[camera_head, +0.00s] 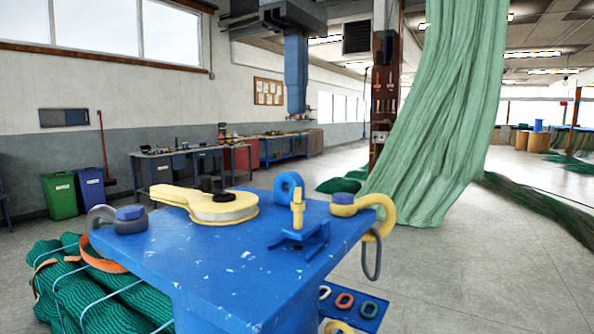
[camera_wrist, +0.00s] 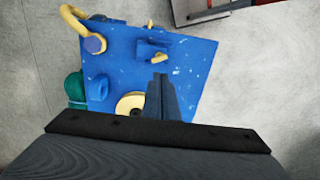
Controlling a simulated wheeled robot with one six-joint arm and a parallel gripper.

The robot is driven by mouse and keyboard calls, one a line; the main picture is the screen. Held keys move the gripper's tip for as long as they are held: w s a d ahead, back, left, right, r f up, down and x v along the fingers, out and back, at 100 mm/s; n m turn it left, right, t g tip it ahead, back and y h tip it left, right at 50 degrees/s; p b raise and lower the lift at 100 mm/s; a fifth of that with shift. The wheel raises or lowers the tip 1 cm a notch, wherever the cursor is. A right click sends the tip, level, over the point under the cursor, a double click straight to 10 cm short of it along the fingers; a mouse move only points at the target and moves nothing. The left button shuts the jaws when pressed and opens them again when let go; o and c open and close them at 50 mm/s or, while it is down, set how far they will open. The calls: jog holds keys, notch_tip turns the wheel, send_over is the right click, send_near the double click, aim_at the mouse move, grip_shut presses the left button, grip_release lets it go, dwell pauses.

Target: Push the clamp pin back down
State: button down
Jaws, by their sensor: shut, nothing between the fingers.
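The yellow clamp pin (camera_head: 298,209) stands upright in a blue clamp bracket (camera_head: 312,243) on the blue worktop (camera_head: 215,262), its shaft showing well above the bracket. In the wrist view the pin (camera_wrist: 160,58) shows as a small yellow piece beside the blue bracket (camera_wrist: 147,48). My gripper (camera_wrist: 160,78) is shut and empty. Its fingertips appear just below the pin in the wrist view, apart from it; their height above the worktop is hard to judge. My gripper is not visible in the head view.
A yellow pulley block (camera_head: 215,207) lies left on the worktop. A blue lug (camera_head: 289,186) stands behind the pin. A yellow hook shackle (camera_head: 372,205) is at the right corner, a grey shackle (camera_head: 128,220) at the left. A green net (camera_head: 440,130) hangs behind.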

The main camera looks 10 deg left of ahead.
aim_at(298, 190)
notch_tip(298, 190, down, 12)
jog(key=shift+d+f+p, duration=0.1)
jog(key=shift+p, duration=0.35)
jog(key=shift+f, duration=0.1)
jog(key=shift+w+f+b, duration=0.1)
jog(key=shift+f+b, duration=0.35)
jog(key=shift+f, duration=1.15)
jog(key=shift+r, duration=0.1)
